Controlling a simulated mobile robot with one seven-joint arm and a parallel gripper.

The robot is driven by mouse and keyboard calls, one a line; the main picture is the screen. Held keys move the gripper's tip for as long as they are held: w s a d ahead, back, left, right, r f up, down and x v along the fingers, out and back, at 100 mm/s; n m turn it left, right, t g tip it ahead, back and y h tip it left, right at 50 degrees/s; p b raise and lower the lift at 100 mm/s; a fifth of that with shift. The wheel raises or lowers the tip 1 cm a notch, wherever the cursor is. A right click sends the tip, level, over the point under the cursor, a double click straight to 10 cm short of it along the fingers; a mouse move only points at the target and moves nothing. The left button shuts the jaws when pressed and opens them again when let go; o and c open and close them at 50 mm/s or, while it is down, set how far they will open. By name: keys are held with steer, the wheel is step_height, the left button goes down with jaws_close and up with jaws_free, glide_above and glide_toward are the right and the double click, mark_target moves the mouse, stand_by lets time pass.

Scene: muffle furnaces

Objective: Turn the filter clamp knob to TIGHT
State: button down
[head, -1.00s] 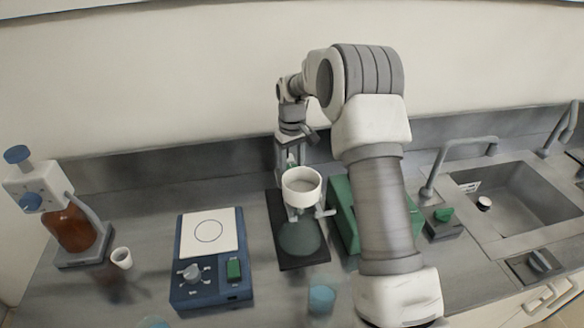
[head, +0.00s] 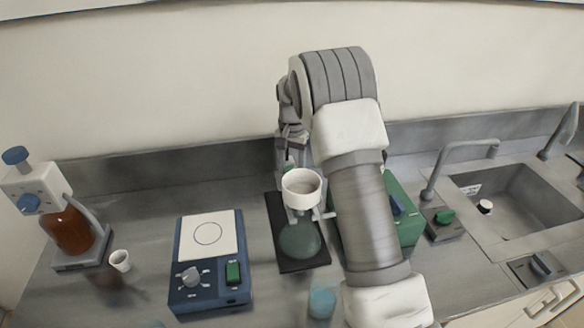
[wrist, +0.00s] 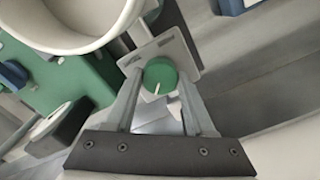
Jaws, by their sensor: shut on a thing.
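The filter clamp knob (wrist: 160,72) is round and green with a short white line on its face. It sits on a grey plate (wrist: 181,50) in the wrist view. My gripper (wrist: 160,82) has one finger on each side of the knob and is shut on it. The knob's white line points down in that picture. No TIGHT label is readable. In the head view my arm covers most of the gripper, and I cannot make out the knob clearly. The white filter funnel (head: 301,187) stands over a flask (head: 299,240) on a dark base.
A green box (head: 401,222) stands right of the funnel, partly behind my arm. A blue stirrer (head: 210,280) stands left of it, and a bottle dispenser (head: 70,230) at far left. The sink (head: 520,200) is at right. The wall is close behind.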

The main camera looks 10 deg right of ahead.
steer(key=m, duration=0.3)
steer(key=shift+m, duration=0.3)
steer(key=shift+m+p, duration=0.4)
steer(key=shift+m, duration=1.6)
steer(key=shift+c, duration=1.3)
jaws_free()
steer(key=shift+r, duration=0.1)
step_height(320, 180, up, 17)
steer(key=shift+r, duration=0.15)
